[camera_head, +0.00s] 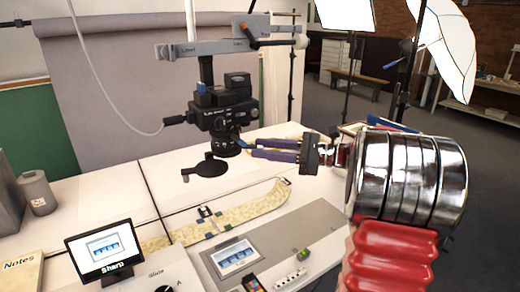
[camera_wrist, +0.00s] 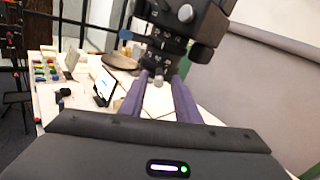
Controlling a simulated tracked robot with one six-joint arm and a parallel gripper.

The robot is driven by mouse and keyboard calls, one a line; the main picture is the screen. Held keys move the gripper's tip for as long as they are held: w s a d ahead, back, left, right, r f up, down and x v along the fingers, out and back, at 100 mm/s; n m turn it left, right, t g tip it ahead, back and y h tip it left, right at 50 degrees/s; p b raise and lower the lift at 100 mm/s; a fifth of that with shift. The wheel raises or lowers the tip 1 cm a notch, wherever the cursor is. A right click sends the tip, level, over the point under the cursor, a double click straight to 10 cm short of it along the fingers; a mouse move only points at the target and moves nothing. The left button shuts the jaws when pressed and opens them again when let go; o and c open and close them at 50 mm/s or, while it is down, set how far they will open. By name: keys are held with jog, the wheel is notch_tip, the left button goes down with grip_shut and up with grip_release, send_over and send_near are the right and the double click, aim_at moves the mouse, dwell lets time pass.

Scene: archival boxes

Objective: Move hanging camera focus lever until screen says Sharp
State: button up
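The hanging camera (camera_head: 222,108) is black and points its lens (camera_head: 226,146) down over the table; it also fills the top of the wrist view (camera_wrist: 178,32). My gripper (camera_head: 246,148) reaches in from the right, its two purple fingers beside the lens. In the wrist view the fingertips (camera_wrist: 160,78) are apart, just below the lens rings. A small pale knob, perhaps the focus lever (camera_wrist: 158,80), shows between them with gaps; contact cannot be told. The screen (camera_head: 103,247) at the front left reads "Sharp" under a blue picture.
A patterned strip (camera_head: 245,206) and a flat picture (camera_head: 236,257) lie on the white table below. A black disc-shaped piece (camera_head: 208,167) is under the lens. A white umbrella light (camera_head: 445,45) stands at right.

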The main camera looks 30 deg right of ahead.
jog(key=v, duration=1.2)
jog(key=shift+s+d, duration=0.1)
dwell(0.5)
notch_tip(320, 180, down, 11)
jog(key=s+n+g+h, duration=0.1)
jog(key=n+g+h, duration=0.1)
jog(key=h, duration=0.1)
jog(key=s+a+f+n+g+h, duration=0.4)
jog(key=s+a+f+n+g, duration=0.15)
jog(key=a, duration=0.45)
jog(key=s+a+r+n+h, duration=0.1)
jog(key=s+a+n+h, duration=0.2)
jog(key=s+a+n, duration=0.2)
jog(key=s+a+r+n+h, duration=0.2)
jog(key=s+a+n, duration=0.3)
jog(key=a+n, duration=0.6)
jog(key=a+t+h, duration=0.1)
jog(key=a, duration=0.3)
jog(key=shift+a+r+n, duration=0.35)
